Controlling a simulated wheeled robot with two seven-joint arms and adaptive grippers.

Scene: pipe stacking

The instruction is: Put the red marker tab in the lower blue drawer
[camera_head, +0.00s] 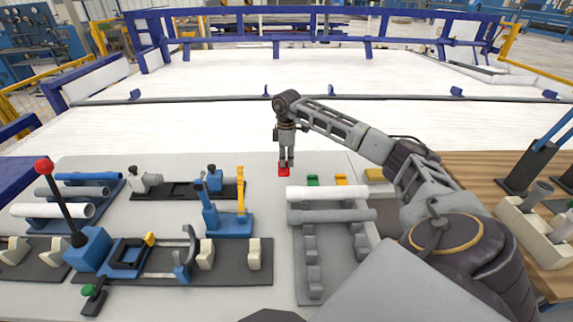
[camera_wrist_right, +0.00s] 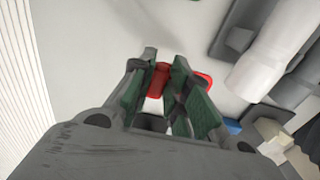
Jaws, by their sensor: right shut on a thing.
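The red marker tab (camera_head: 284,171) is at the tips of my right gripper (camera_head: 286,161), over the back part of the grey table. The gripper points down and is shut on the tab. In the right wrist view the tab (camera_wrist_right: 158,82) shows between the green-padded fingers (camera_wrist_right: 168,97), with part of it sticking out past the right finger. I cannot tell whether the tab touches the tabletop. I cannot make out a blue drawer in either view. My left gripper is not in view.
A grey rack (camera_head: 313,245) bearing a white pipe (camera_head: 330,193) and a grey pipe (camera_head: 330,215) stands right of the gripper. Blue fixtures (camera_head: 228,222) and a red-knobbed lever (camera_head: 62,205) stand to the left. The tabletop just left of the gripper is clear.

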